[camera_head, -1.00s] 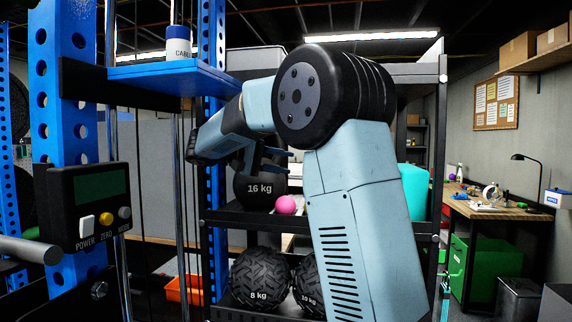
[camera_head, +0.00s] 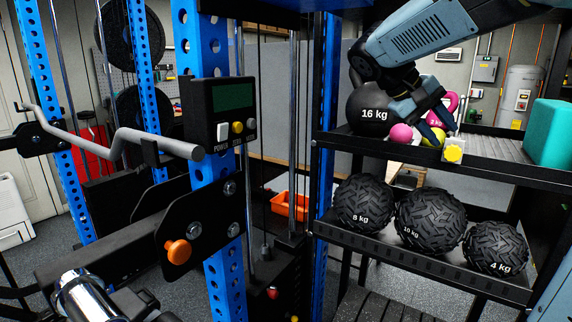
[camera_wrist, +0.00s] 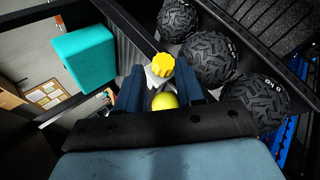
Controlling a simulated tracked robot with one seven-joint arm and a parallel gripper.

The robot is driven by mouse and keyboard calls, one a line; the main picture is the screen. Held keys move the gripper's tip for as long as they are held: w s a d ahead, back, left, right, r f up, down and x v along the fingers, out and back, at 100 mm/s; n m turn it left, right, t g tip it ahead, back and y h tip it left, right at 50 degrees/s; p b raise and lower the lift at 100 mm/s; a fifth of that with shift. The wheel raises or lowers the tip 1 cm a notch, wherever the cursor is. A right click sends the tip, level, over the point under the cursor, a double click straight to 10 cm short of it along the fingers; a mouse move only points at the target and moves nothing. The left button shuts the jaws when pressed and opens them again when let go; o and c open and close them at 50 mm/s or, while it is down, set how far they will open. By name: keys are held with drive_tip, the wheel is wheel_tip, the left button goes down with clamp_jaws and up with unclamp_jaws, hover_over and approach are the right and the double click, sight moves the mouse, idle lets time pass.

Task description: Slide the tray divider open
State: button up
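A yellow knob (camera_head: 453,153) on a small pale plate sits at the front edge of the upper shelf tray (camera_head: 490,147); I take it for the divider's handle. The knob also shows in the wrist view (camera_wrist: 160,66). How far the divider runs back is hidden. My gripper (camera_head: 440,128) reaches down from the upper right, just behind and above the knob. In the wrist view my gripper (camera_wrist: 159,78) has its two dark blue fingers apart, with the knob near and between their tips. It looks empty. A yellow-green ball (camera_wrist: 164,101) shows between the fingers.
A 16 kg black ball (camera_head: 372,108), a pink ball (camera_head: 401,133) and a pink kettlebell (camera_head: 450,101) crowd the tray's left. A turquoise block (camera_head: 550,134) stands right. Several textured balls (camera_head: 430,219) fill the shelf below. A blue rack post (camera_head: 205,120) stands left.

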drive_tip(key=s+a+f+t+y, duration=0.3)
drive_tip(key=s+a+f+y, duration=0.1)
drive_tip(key=s+f, duration=0.2)
drive_tip(key=s+a+f+t+y, duration=0.3)
drive_tip(key=s+a+f+y, duration=0.1)
drive_tip(key=s, duration=0.5)
wheel_tip(320, 180, down, 2)
drive_tip(key=shift+s+f+y, duration=0.15)
drive_tip(key=shift+s+y, duration=0.15)
drive_tip(key=shift+y, duration=0.2)
drive_tip(key=shift+a, duration=0.15)
